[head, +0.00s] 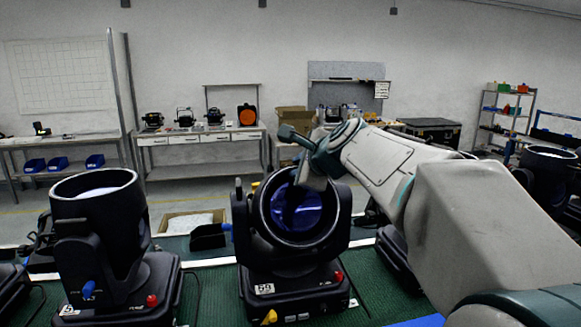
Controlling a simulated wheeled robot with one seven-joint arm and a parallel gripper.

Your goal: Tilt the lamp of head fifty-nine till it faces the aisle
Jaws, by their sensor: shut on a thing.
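Head fifty-nine is a black moving-head light whose base (296,294) carries a "59" label, a red knob and a yellow knob. It stands on the green-topped bench. Its round lamp (292,212) sits in the yoke with its dark blue lens turned toward my camera. My gripper (312,182) reaches in from the right and is shut on the upper rim of this lamp. Its fingers and wrist cover part of the rim, so the exact contact is hidden.
Another black head (100,235) stands at left, its lamp pointing up. One more head (546,170) stands at far right, partly behind my arm. Workbenches line the back wall beyond open floor.

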